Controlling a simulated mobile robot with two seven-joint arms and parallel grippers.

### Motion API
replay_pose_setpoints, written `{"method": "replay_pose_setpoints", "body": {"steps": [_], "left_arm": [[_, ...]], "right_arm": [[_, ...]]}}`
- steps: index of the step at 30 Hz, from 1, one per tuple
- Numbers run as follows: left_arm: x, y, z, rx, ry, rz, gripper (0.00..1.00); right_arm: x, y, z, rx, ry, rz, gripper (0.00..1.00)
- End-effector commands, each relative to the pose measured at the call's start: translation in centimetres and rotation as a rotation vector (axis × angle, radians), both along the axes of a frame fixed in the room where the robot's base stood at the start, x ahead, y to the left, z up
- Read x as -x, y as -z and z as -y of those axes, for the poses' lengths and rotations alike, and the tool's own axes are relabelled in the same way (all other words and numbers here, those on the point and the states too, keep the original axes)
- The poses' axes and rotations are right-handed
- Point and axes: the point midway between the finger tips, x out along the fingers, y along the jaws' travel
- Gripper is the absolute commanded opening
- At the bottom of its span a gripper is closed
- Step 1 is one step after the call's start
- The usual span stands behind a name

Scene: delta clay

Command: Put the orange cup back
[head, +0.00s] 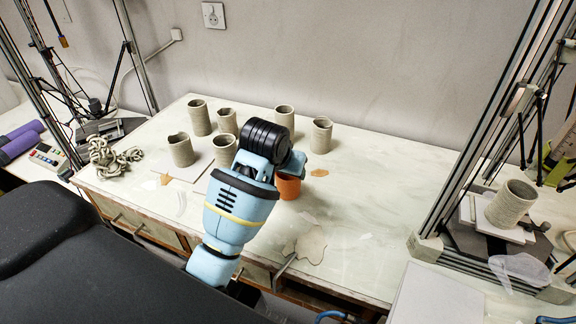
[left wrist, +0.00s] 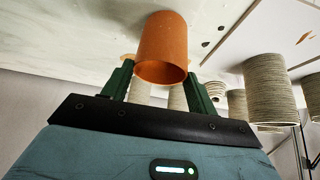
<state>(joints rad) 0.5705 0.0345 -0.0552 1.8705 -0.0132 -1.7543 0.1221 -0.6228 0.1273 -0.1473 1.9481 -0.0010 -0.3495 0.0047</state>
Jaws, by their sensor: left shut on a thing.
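The orange cup (head: 288,188) is at the middle of the pale worktable (head: 360,215), partly hidden behind my left arm and gripper in the head view. My left gripper (left wrist: 160,76) is shut on the orange cup (left wrist: 162,45), with one green finger on each side of it in the left wrist view. I cannot tell whether the cup's base touches the table. My right gripper is in neither view.
Several grey clay cups stand behind and left of the orange cup, including one at the right (head: 321,135). A coiled clay heap (head: 108,157) lies at the table's left. Another clay cup (head: 511,203) stands inside a frame on the right. The table's right part is clear.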

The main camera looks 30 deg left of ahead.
Motion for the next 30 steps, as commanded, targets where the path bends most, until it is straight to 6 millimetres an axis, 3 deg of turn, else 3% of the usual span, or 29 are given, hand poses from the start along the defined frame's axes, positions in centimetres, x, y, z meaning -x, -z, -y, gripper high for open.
{"method": "replay_pose_setpoints", "body": {"steps": [6, 14, 15, 20, 30], "left_arm": [[0.39, 0.48, 0.13, 0.0, -0.001, 0.004, 0.2], [0.4, 0.78, 0.12, 0.0, -0.001, 0.002, 0.2], [0.39, 0.84, 0.12, 0.0, -0.001, 0.002, 0.6], [0.39, 0.8, 0.11, 0.0, -0.001, 0.002, 0.8], [0.35, 0.49, 0.11, 0.0, -0.001, 0.004, 0.8]], "right_arm": [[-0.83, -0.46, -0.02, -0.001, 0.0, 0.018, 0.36], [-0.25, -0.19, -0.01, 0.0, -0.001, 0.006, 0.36], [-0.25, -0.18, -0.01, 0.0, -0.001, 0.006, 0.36], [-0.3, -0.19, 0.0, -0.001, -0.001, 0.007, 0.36], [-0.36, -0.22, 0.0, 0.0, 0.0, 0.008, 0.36]]}}
